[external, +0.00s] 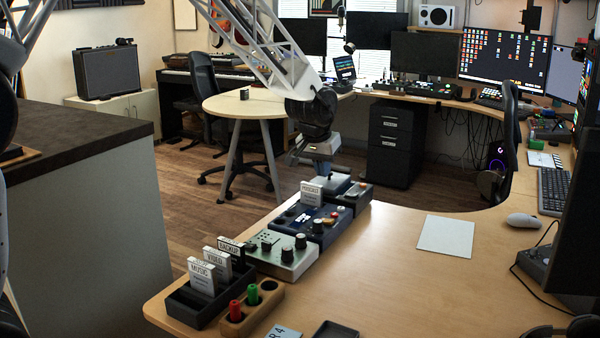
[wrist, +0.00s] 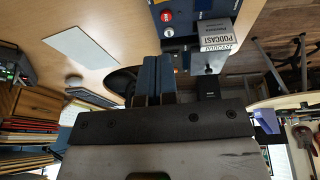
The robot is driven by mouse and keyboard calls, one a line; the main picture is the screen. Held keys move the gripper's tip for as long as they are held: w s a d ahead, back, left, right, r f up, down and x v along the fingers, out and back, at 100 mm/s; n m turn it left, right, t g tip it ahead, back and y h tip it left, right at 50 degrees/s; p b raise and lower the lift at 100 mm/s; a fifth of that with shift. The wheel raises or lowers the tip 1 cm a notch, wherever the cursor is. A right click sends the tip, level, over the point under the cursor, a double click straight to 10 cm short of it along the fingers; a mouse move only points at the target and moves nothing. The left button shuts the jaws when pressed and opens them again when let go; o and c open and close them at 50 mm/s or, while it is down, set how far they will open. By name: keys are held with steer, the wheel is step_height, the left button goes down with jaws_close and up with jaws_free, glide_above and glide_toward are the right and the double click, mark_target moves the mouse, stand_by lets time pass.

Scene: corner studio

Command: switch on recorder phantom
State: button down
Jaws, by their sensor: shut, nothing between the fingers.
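A dark blue device (external: 325,222) with a white card reading PODCAST standing in it is in the row along the desk's left edge. In the wrist view its blue panel (wrist: 192,22) shows a red button, and the PODCAST card (wrist: 215,38) is beside it. No phantom label is readable in either view. My gripper (external: 322,180) points down over the far end of the row, near a dark device (external: 355,193). In the wrist view my gripper's fingers (wrist: 153,62) are together and empty. Whether they touch anything is unclear; the arm and fingers hide part of the devices.
A grey-green box with black knobs (external: 283,256) is nearer. A black rack (external: 205,305) holds MUSIC, VIDEO and BACKUP cards, beside a wooden holder (external: 262,305) with red and green pegs. A white sheet (external: 446,236) lies to the right, with clear desk around it.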

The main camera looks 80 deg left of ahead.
steer(key=shift+f, duration=0.15)
glide_above(330, 219)
steer(key=f, duration=1.1)
steer(key=shift+s+d, duration=0.3)
steer(key=shift+w+d+f, duration=0.1)
steer(key=shift+f, duration=1.05)
steer(key=shift+f, duration=0.2)
steer(key=shift+s+a+r, duration=0.25)
steer(key=shift+s+a, duration=0.2)
steer(key=shift+s, duration=0.05)
steer(key=shift+r, duration=0.15)
